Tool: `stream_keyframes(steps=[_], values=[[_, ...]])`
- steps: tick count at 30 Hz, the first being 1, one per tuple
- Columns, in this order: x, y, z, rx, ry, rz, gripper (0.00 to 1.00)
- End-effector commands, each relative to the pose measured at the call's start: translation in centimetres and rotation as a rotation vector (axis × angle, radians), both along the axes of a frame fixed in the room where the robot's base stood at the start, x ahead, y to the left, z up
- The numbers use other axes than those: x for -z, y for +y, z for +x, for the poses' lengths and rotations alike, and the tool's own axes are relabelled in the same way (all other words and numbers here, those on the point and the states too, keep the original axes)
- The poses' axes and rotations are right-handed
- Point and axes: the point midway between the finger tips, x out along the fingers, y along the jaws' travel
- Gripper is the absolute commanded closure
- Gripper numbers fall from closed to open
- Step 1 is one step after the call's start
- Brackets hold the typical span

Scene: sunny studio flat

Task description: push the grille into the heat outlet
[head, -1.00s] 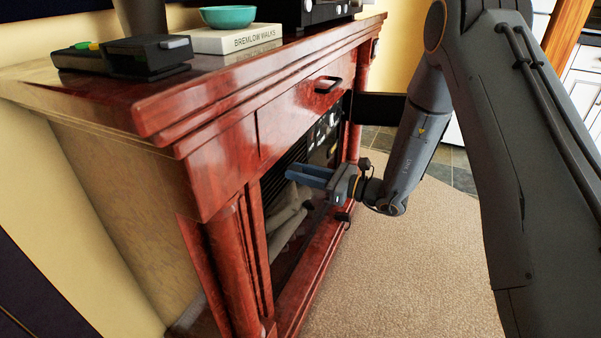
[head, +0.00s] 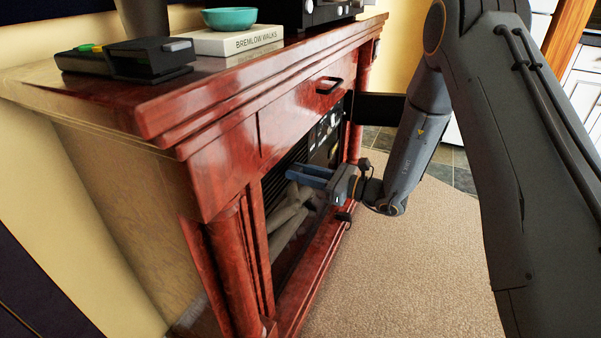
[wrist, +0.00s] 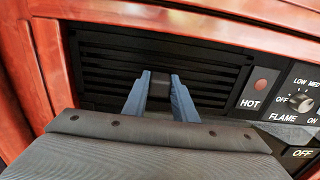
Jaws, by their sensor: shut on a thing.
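The grille (wrist: 105,75) is a black slatted panel in the upper part of the fireplace front in the wrist view. It lies in or against the heat outlet, whose opening is hidden behind it; I cannot tell how deep it sits. My gripper (wrist: 159,84) is shut on a small dark block, the grille's handle, at the middle of the slats. In the head view my gripper (head: 312,172) reaches into the fireplace front from the right, and the slats show only partly behind the blue fingers.
A control panel with a flame knob (wrist: 301,102) and a red HOT light (wrist: 261,84) is right of the grille. The red wooden mantel (head: 230,100) overhangs the front. It carries a book (head: 235,40), a teal bowl (head: 229,18) and a black device (head: 140,57). Carpet (head: 400,260) is clear.

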Motion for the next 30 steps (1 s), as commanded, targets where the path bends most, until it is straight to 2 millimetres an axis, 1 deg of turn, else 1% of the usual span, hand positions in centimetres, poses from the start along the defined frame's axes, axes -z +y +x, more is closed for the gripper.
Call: stream_keyframes(steps=[3, 4, 7, 8, 20, 21, 23, 24, 30], values=[[-0.18, 0.15, 0.14, -0.001, -0.005, 0.001, 1.00], [-0.18, 0.15, 0.14, -0.001, -0.005, 0.001, 0.72], [-0.15, 0.09, 0.13, 0.000, -0.004, 0.001, 0.55], [-0.14, 0.09, 0.12, 0.000, -0.004, 0.001, 0.53], [-0.01, -0.16, 0.09, 0.002, -0.001, 0.000, 0.53], [0.06, -0.19, 0.07, 0.002, 0.000, -0.001, 0.46], [0.05, -0.21, 0.08, 0.003, 0.000, -0.001, 0.36], [0.04, -0.21, 0.09, 0.003, 0.000, -0.001, 0.34], [0.00, -0.18, 0.09, 0.003, 0.000, 0.000, 0.34]])
